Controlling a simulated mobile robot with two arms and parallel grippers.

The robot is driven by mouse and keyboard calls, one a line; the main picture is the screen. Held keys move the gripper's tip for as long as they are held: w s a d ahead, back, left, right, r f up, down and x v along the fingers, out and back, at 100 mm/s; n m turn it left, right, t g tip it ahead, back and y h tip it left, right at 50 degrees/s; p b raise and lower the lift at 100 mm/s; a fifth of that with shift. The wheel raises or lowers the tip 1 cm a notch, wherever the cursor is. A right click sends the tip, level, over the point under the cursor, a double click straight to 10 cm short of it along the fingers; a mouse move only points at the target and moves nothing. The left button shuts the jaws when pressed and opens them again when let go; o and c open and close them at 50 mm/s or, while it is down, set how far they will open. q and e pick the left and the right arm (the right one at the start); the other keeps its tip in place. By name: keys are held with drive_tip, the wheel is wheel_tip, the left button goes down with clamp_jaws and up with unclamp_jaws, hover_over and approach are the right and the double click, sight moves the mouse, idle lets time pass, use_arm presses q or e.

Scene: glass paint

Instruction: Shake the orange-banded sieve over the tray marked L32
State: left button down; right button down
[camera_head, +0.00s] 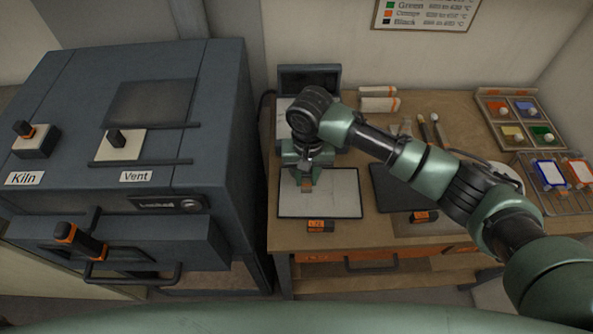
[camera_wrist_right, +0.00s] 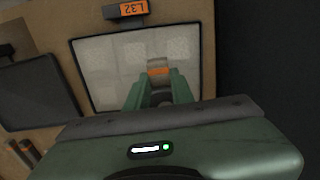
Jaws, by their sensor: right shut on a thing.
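The tray marked L32 (camera_head: 345,205) is a pale, dark-rimmed rectangle on the workbench, with an orange label (camera_head: 320,226) at its front edge. It also fills much of the right wrist view (camera_wrist_right: 92,60), where the label (camera_wrist_right: 133,9) reads L32. My right gripper (camera_head: 306,184) is above the tray's left part, fingers pointing down. It is shut on the orange-banded sieve (camera_wrist_right: 158,71), of which a small orange band and some grey show between the fingertips. The gripper hides most of it. My left gripper is not in view.
A dark tray (camera_head: 392,190) with an orange label lies to the right. Further right are a rack of colour pots (camera_head: 490,123) and a rack with blue-framed and orange-framed items (camera_head: 565,203). A grey kiln (camera_head: 60,110) stands left; a dark box (camera_head: 308,78) stands behind.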

drive_tip(key=d+p, duration=0.1)
drive_tip(key=d, duration=1.1)
drive_tip(key=shift+d+p, duration=0.3)
drive_tip(key=shift+r, duration=0.1)
wheel_tip(320, 180, up, 5)
drive_tip(key=shift+f, duration=0.1)
idle(0.6)
drive_tip(key=shift+d, duration=0.1)
idle(0.4)
